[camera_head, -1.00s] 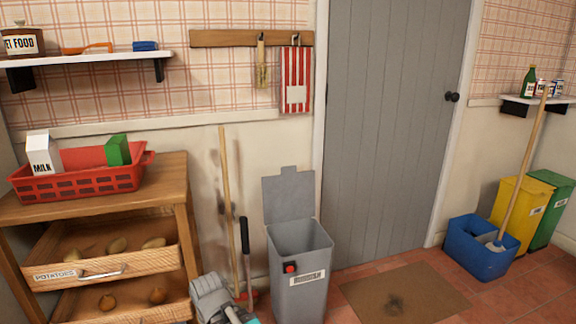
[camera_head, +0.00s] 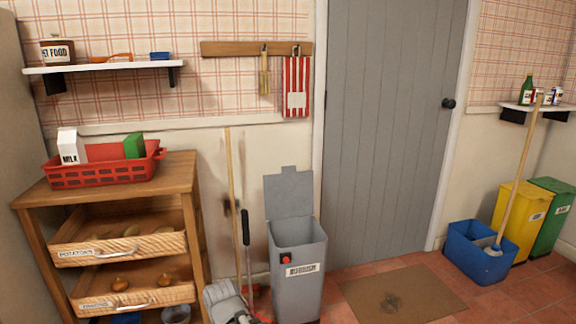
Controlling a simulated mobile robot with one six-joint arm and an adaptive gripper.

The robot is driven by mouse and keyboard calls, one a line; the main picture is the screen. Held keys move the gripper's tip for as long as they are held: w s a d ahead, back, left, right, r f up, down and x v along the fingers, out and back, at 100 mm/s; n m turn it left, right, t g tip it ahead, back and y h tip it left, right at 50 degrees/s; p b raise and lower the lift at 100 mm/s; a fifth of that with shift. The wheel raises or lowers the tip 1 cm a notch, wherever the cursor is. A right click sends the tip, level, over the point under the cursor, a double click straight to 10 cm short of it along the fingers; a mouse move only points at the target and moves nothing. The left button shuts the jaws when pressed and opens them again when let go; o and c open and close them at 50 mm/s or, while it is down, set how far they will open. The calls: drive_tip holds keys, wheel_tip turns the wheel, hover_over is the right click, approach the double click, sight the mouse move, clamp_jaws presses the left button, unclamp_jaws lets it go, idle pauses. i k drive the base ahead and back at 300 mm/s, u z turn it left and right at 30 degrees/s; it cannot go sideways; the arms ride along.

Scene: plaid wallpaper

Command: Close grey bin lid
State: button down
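The grey bin (camera_head: 311,294) stands on the tiled floor against the wall, left of the door, in the head view. It has a white label and a red button on its front. Its grey lid (camera_head: 289,197) is up, standing nearly upright at the back of the bin, so the opening shows. I cannot make out my gripper's fingers.
A broom (camera_head: 232,190) and a black-handled tool (camera_head: 245,230) stand left of the bin. A wooden rack (camera_head: 190,180) with a red crate (camera_head: 110,175) is further left. A brown mat (camera_head: 425,293) lies right of the bin.

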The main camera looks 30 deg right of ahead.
sight(289, 193)
drive_tip(key=z, duration=2.05)
drive_tip(key=i, duration=0.9)
drive_tip(key=u, duration=1)
